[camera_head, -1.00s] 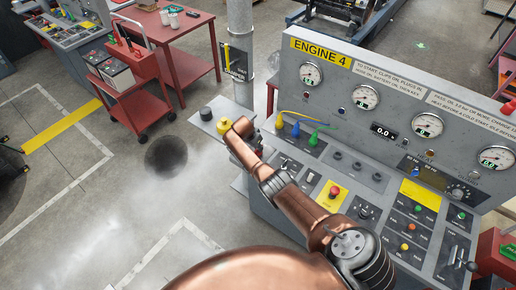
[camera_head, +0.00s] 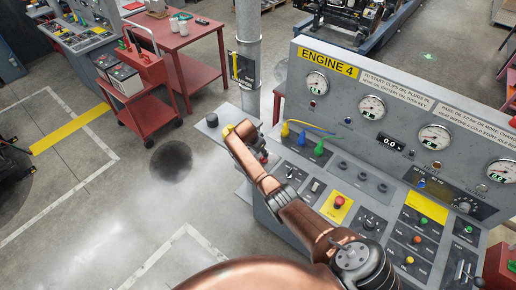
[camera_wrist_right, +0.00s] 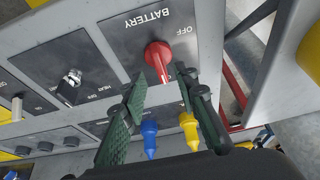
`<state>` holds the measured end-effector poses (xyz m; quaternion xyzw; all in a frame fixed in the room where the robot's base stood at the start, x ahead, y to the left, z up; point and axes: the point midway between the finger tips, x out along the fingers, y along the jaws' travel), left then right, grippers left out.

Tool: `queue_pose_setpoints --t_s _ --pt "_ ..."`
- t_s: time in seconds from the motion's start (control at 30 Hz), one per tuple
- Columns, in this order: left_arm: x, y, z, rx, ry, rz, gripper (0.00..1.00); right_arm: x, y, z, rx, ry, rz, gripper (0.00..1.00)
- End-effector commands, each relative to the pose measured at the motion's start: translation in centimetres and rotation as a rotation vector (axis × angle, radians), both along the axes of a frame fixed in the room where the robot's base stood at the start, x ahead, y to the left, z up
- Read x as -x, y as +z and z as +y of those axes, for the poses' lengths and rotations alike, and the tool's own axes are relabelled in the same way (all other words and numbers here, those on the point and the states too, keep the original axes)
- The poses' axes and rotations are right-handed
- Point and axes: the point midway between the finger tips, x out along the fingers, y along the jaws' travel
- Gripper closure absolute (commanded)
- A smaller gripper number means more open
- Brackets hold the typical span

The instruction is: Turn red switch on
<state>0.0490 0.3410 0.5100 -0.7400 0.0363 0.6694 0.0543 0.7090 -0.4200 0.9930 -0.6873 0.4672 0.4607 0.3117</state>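The red switch (camera_wrist_right: 158,62) is a red knob with a pointed handle on a grey plate marked BATTERY and OFF. In the right wrist view its handle points down the picture, towards the gap between my fingers. My right gripper (camera_wrist_right: 160,90) is open and empty, with its green fingertips just short of the switch, one to each side. In the head view my right gripper (camera_head: 252,147) is over the left end of the engine panel, and the arm largely hides the switch there. My left gripper is in neither view.
The ENGINE 4 panel (camera_head: 328,63) rises behind the sloping desk. Blue and yellow plugs (camera_wrist_right: 150,138) lie under my fingers in the wrist view. A yellow button box (camera_wrist_right: 312,52) is at the right. A red push button (camera_head: 339,202) sits farther right on the desk.

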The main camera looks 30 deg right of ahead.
Motion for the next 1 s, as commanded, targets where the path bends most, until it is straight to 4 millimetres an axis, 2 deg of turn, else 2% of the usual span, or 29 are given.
queue_pose_setpoints --t_s 0.03,0.2,0.4,1.0 --pt "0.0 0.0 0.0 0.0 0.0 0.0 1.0 0.0 1.1 0.5 -0.002 0.0 -0.006 0.72" --pt "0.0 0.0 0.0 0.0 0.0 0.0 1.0 0.5 4.2 1.7 -0.002 0.001 -0.005 0.72" --pt "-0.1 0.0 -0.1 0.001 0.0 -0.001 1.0 0.9 6.5 2.5 -0.002 -0.001 -0.002 0.72" --pt "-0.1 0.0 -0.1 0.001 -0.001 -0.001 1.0 1.0 7.0 2.7 -0.001 -0.001 -0.001 0.72"
